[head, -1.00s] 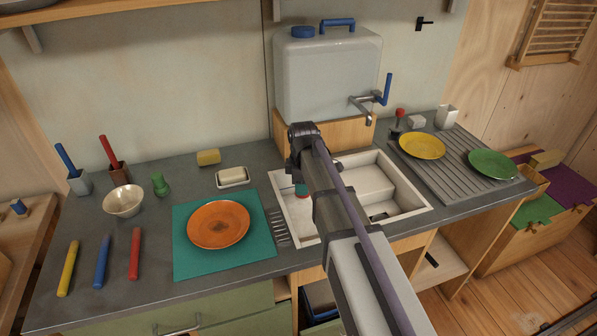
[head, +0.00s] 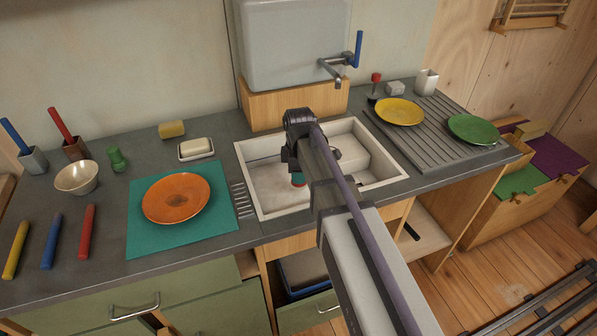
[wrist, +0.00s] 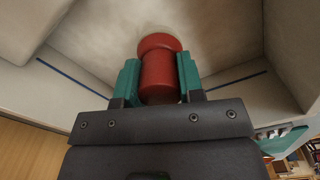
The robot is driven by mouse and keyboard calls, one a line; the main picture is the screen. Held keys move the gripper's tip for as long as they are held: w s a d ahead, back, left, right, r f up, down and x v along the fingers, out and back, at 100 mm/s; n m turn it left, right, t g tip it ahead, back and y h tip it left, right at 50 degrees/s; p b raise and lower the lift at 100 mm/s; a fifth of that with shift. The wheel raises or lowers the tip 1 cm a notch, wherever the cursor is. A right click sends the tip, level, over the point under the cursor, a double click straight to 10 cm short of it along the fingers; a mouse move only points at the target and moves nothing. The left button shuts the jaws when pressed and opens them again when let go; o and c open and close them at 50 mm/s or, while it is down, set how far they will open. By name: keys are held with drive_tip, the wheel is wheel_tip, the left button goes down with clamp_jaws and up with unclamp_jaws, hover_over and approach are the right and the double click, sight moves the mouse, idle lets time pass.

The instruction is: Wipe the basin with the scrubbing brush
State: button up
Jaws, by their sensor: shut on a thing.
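The white basin (head: 262,207) is set in the grey counter, and a raised block-like part shows inside it at the right. My gripper (head: 296,178) is low inside the basin, pointing down. In the wrist view my gripper (wrist: 160,82) has its teal fingers shut on the red handle of the scrubbing brush (wrist: 160,70).
A water tank (head: 293,45) with a tap (head: 335,72) stands behind the basin. A ribbed drainer with yellow (head: 399,111) and green plates (head: 472,129) lies right.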

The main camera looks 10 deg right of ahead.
wheel_tip(320, 180, down, 4)
drive_tip(key=b, duration=0.3)
drive_tip(key=shift+f+b, duration=0.2)
drive_tip(key=shift+b, duration=0.15)
drive_tip(key=shift+w+r, duration=0.25)
drive_tip(key=shift+w, duration=0.2)
drive_tip(key=shift+w+a, duration=0.15)
drive_tip(key=shift+w, duration=1.35)
drive_tip(key=shift+s+d+p, duration=0.2)
drive_tip(key=shift+s+p, duration=0.1)
drive_tip(key=shift+s, duration=1.85)
drive_tip(key=shift+w+r+p, duration=0.2)
drive_tip(key=shift+r+p, duration=0.9)
wheel_tip(320, 180, up, 5)
drive_tip(key=p, duration=0.5)
drive_tip(key=shift+r, duration=0.15)
wheel_tip(320, 180, down, 6)
drive_tip(key=b, duration=0.6)
drive_tip(key=shift+f+b, duration=1)
drive_tip(key=shift+f, duration=0.1)
